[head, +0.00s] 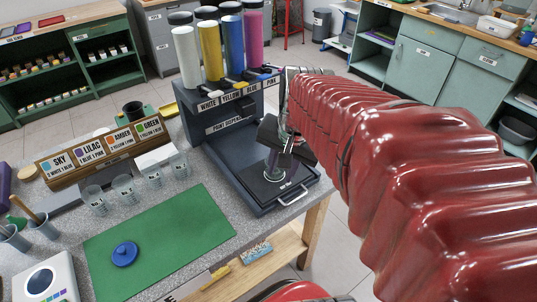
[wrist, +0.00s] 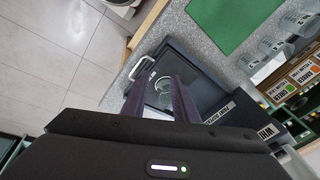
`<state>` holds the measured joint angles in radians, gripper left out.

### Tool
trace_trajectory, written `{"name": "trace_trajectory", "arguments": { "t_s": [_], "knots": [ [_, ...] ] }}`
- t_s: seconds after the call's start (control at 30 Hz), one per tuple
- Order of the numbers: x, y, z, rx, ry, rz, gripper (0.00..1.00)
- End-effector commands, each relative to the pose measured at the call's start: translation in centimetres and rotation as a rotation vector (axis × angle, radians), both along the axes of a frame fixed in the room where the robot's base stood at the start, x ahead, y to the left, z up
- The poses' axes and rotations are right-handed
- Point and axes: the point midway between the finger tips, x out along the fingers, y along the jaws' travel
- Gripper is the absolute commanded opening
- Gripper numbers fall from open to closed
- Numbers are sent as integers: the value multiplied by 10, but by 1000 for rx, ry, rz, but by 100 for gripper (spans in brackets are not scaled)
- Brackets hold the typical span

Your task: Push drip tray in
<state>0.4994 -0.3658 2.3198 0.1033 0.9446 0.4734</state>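The dark paint dispenser (head: 222,140) stands on the speckled counter with several coloured cylinders on top. Its drip tray (head: 262,203) lies low at the front, with a pale handle (head: 293,194) on its front edge. The wrist view also shows the handle (wrist: 140,68) by the counter edge. A round pale-rimmed item (wrist: 165,92) is on the tray; I cannot tell whether it is a cup or a fitting. My gripper (head: 279,168) points down over the tray. In the wrist view its two fingers (wrist: 160,84) are apart with nothing clearly held. Contact with the tray is unclear.
A green mat (head: 160,240) with a blue lid (head: 125,254) lies left of the dispenser. Several clear cups (head: 123,188) stand near the colour sign rack (head: 100,155). A lower wooden shelf (head: 265,260) sits below the counter edge. Open floor lies to the right.

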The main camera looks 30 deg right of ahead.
Motion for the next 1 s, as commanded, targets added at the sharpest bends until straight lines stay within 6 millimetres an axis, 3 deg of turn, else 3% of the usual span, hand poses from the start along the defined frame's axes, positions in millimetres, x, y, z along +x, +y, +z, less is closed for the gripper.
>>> {"name": "trace_trajectory", "arguments": {
  "t_s": [0.03, 0.2, 0.37, 0.83, 1.0],
  "knots": [
    [-2, -16, -6, 27, 15, -81, 26],
    [-8, -58, -20, 106, 47, -323, 26],
    [-14, -81, -28, 149, 61, -458, 26],
    [-16, -86, -31, 159, 65, -490, 26],
    [-14, -86, -41, 160, 67, -489, 26]
  ]
}}
